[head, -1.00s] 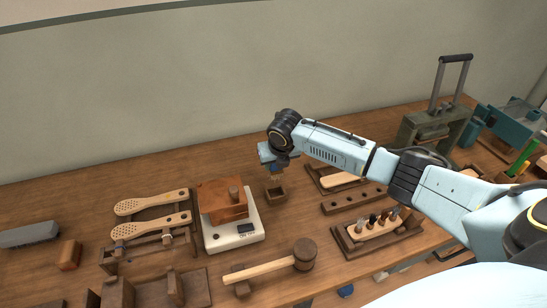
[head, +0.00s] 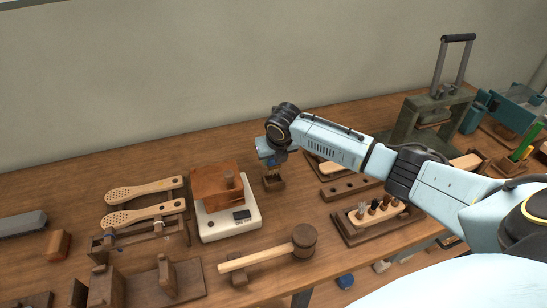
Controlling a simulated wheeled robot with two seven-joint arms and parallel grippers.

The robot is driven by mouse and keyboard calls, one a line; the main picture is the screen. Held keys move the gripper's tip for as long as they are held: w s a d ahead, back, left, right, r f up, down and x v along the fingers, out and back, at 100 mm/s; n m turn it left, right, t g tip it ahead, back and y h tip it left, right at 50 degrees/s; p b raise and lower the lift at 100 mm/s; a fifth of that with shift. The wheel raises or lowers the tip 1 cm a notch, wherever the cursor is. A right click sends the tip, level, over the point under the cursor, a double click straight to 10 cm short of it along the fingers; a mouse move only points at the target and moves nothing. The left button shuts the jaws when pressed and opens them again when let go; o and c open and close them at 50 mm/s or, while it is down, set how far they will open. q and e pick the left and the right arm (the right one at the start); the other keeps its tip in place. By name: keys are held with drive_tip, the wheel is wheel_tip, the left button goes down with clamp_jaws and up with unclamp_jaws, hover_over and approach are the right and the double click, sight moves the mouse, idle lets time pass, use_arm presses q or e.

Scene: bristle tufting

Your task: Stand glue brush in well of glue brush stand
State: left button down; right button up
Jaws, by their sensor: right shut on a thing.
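My right gripper (head: 271,162) comes in from the right and points down over the small dark wooden glue brush stand (head: 274,185), just behind the right side of the scale. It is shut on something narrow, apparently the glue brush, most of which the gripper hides. The lower end of the held thing seems to be at or just inside the stand's well; I cannot tell whether it touches the bottom. My left gripper is not in view.
A white scale (head: 247,224) with a reddish-brown block (head: 216,187) stands close on the left. A wooden mallet (head: 303,241) lies in front. A drilled wooden strip (head: 350,187) and a tray (head: 344,232) with several small tools lie to the right. Bare table lies behind.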

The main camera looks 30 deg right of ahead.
sight(273, 170)
drive_tip(key=shift+w+p, duration=0.15)
drive_tip(key=shift+p, duration=0.2)
drive_tip(key=shift+p, duration=0.4)
idle(0.8)
drive_tip(key=shift+f, duration=0.15)
idle(0.4)
drive_tip(key=shift+f+b, duration=1.4)
drive_tip(key=shift+f, duration=0.95)
drive_tip(key=shift+f, duration=0.3)
drive_tip(key=o, duration=1.4)
drive_tip(key=shift+o, duration=0.2)
drive_tip(key=shift+r+p, duration=3.5)
drive_tip(key=shift+p, duration=0.05)
